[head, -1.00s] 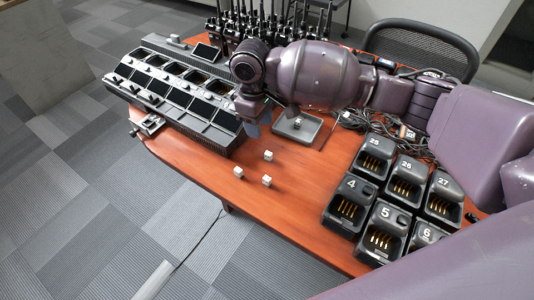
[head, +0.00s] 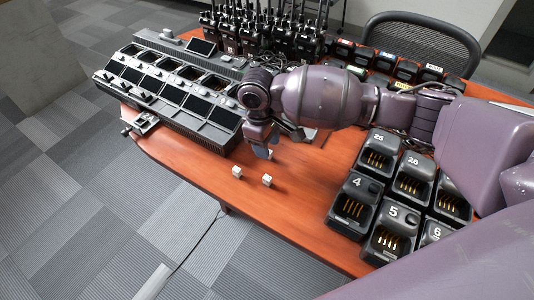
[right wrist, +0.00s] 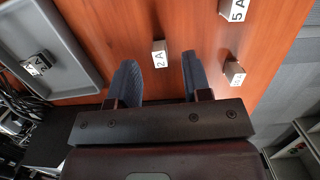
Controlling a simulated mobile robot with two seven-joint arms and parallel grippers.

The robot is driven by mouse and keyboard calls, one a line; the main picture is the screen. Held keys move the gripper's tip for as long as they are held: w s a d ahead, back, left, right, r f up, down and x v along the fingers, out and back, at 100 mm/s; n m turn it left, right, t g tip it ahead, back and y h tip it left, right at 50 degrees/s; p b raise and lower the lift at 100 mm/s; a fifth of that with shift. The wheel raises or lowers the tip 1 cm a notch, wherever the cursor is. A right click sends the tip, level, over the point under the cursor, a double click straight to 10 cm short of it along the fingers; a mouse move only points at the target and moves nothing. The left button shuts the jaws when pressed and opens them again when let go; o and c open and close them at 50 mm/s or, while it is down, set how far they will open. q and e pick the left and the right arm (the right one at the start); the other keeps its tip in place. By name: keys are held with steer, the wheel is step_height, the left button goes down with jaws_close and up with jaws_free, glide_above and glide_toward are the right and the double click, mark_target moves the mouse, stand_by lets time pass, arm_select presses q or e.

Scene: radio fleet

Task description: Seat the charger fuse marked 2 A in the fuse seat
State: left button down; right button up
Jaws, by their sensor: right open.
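The fuse marked 2 A (right wrist: 160,55) is a small pale block on the wooden table. In the right wrist view it lies between and beyond the fingertips of my right gripper (right wrist: 160,75), which is open and empty. In the head view the right gripper (head: 262,150) is low over the table and hides this fuse. A fuse marked 5 A (right wrist: 235,9) and another small block (right wrist: 234,73) lie to the right. In the head view two white blocks show, one (head: 237,171) left of the other (head: 267,181). I cannot make out the fuse seat for certain. My left gripper is out of view.
A grey tray (right wrist: 72,72) holding a marked block (right wrist: 37,66) is left in the right wrist view. A long multi-bay charger (head: 172,90) stands at the left, with a small metal fixture (head: 146,122) by the table edge. Single chargers (head: 388,229) fill the right; radios stand behind.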

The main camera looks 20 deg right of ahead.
step_height(320, 180, down, 3)
steer(key=shift+s+d+r, duration=0.1)
steer(key=shift+r, duration=0.2)
steer(key=shift+c, duration=0.2)
jaws_close()
steer(key=shift+r, duration=0.1)
